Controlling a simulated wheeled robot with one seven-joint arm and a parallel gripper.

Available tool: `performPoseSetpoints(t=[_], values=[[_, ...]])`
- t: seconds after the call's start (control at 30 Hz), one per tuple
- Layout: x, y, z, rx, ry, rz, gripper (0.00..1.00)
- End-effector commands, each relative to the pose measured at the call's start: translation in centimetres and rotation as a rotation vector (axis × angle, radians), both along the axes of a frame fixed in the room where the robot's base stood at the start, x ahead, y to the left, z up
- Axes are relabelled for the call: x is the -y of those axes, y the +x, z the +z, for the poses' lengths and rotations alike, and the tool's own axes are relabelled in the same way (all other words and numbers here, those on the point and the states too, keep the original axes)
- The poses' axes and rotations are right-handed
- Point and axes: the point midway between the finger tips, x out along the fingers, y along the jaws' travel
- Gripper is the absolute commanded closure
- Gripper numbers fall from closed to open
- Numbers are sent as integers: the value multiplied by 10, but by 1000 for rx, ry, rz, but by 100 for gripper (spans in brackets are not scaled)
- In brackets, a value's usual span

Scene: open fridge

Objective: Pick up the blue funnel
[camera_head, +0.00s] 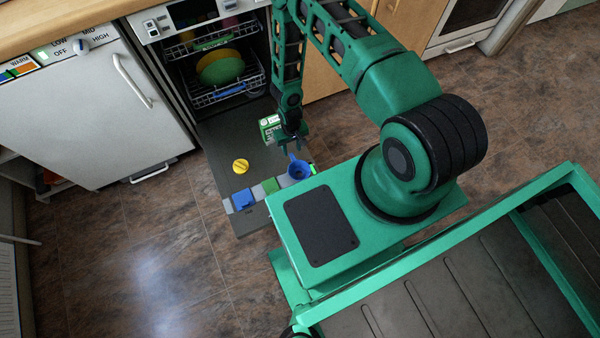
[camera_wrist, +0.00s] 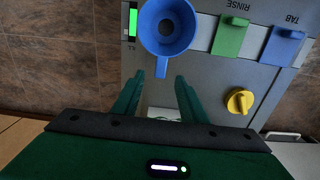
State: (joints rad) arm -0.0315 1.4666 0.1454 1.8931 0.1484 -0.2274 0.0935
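The blue funnel (camera_head: 299,171) sits at the outer edge of the lowered dishwasher door, at the right end of a row of door fittings. In the wrist view the funnel (camera_wrist: 167,24) shows its round bowl mouth at the top, with a narrow blue handle pointing toward my gripper. My gripper (camera_wrist: 158,78) is open, with its two green fingers apart and the handle's end near the gap between the tips. I cannot tell whether they touch it. In the head view my gripper (camera_head: 291,142) hangs over the door, just behind the funnel.
On the open door (camera_head: 222,150) are a yellow knob (camera_head: 240,166), a blue tab (camera_head: 243,199) and a green rinse flap (camera_head: 270,186). Racks with plates (camera_head: 220,68) stand inside the dishwasher. A white appliance (camera_head: 90,110) is to the left. The floor in front is clear.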

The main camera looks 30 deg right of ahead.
Motion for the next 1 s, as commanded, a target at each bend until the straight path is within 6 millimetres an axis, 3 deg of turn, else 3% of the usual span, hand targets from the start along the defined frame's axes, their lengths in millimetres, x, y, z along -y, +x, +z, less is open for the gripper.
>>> performPoseSetpoints(t=[0.37,0.63,1.0], values=[[0,0,-30,0,0,0,61],[-1,0,-65,-2,0,-1,61],[-1,1,-73,0,0,0,61]])
